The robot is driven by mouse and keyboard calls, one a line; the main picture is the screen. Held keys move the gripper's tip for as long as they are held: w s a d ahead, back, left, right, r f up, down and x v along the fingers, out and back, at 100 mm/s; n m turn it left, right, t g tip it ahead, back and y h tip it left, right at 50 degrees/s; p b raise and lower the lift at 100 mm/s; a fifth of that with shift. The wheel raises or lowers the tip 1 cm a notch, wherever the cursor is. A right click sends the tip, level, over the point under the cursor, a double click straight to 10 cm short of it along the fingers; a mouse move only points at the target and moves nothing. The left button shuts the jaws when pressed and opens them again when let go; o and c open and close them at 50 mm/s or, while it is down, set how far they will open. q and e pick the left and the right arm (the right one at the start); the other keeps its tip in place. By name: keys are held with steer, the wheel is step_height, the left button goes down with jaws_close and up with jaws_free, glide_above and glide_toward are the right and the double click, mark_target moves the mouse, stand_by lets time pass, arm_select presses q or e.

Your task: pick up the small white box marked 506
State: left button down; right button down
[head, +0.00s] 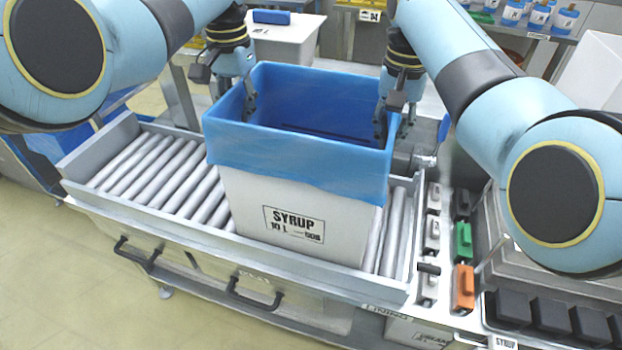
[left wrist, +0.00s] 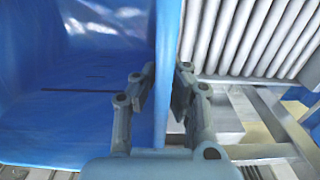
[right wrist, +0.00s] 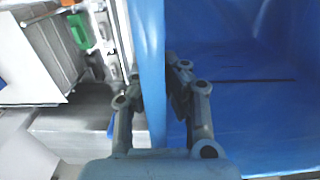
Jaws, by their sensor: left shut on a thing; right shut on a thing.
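A white box (head: 290,225) marked SYRUP, 10 L stands upright on the roller conveyor; its last small digits are hard to read. A blue liner (head: 285,160) lines it and folds over its rim. My left gripper (head: 248,108) is shut on the left wall of the liner; the left wrist view shows the blue wall (left wrist: 164,60) between its fingers. My right gripper (head: 381,122) is shut on the right wall; the right wrist view shows this wall (right wrist: 150,60) between its fingers. Whether the box wall is also gripped is hidden under the liner.
The conveyor rollers (head: 150,172) are bare left of the box. A panel with white, green (head: 463,240) and orange (head: 463,287) pieces lies to the right, with black blocks (head: 550,312) beyond. A white bin (head: 285,35) stands behind the box.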

mark_target(236, 86)
arm_select(q)
steer(key=shift+r, duration=0.15)
step_height(236, 86, up, 5)
steer(key=p, duration=0.5)
stand_by(0.7)
